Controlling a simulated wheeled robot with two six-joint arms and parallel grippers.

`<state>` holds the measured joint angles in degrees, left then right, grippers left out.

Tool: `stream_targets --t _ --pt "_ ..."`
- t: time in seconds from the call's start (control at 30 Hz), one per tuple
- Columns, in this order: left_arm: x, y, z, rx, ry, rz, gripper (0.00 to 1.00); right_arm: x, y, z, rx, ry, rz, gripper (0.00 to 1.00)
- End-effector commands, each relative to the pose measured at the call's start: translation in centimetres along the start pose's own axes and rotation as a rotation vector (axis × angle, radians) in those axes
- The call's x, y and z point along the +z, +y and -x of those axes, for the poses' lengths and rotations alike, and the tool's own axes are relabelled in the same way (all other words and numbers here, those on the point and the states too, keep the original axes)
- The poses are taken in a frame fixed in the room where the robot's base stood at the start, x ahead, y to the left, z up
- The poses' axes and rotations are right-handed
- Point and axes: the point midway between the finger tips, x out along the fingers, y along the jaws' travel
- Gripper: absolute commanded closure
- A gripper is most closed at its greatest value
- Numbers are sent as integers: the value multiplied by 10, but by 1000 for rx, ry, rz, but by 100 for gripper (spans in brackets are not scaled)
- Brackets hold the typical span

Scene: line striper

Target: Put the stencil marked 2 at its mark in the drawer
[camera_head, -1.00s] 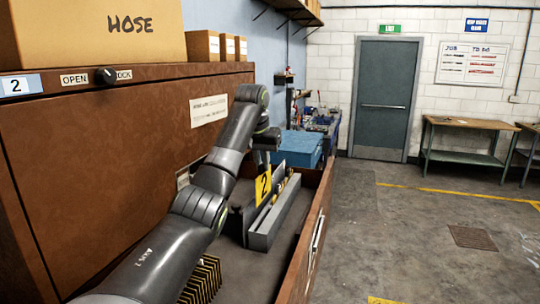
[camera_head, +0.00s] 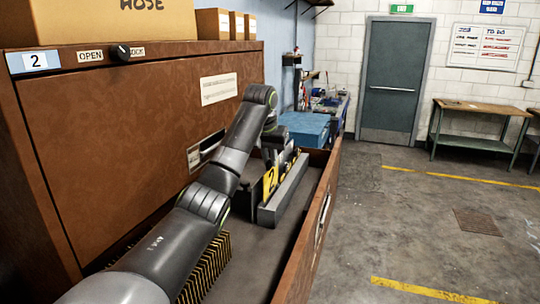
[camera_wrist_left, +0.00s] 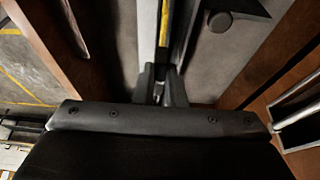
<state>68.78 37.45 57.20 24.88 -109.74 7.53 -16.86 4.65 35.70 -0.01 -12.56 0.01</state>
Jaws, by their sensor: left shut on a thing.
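The stencil marked 2 (camera_head: 270,182) shows a yellow face with a black 2, inside the open drawer (camera_head: 306,238). It stands on edge beside a long grey block (camera_head: 284,193) on the drawer floor. My left gripper (camera_head: 275,150) is above the drawer, just over the stencil's far end, and its fingers are mostly hidden. In the left wrist view my left gripper (camera_wrist_left: 160,86) is shut on a narrow upright piece with a yellow strip (camera_wrist_left: 164,24), which looks like the stencil. I cannot tell whether the stencil touches the floor. My right gripper is not in view.
A row of black and yellow plates (camera_head: 208,270) stands in the near part of the drawer, partly behind my left arm. The brown cabinet front (camera_head: 130,140) rises along the left. A blue box (camera_head: 305,128) stands beyond the drawer. Open floor (camera_head: 400,220) lies to the right.

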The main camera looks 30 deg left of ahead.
Motion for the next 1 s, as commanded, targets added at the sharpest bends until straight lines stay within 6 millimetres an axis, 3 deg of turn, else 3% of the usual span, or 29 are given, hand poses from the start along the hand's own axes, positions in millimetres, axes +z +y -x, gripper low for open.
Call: stream_targets --t 1.0 --pt "2 0 1 0 0 0 100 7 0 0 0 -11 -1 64"
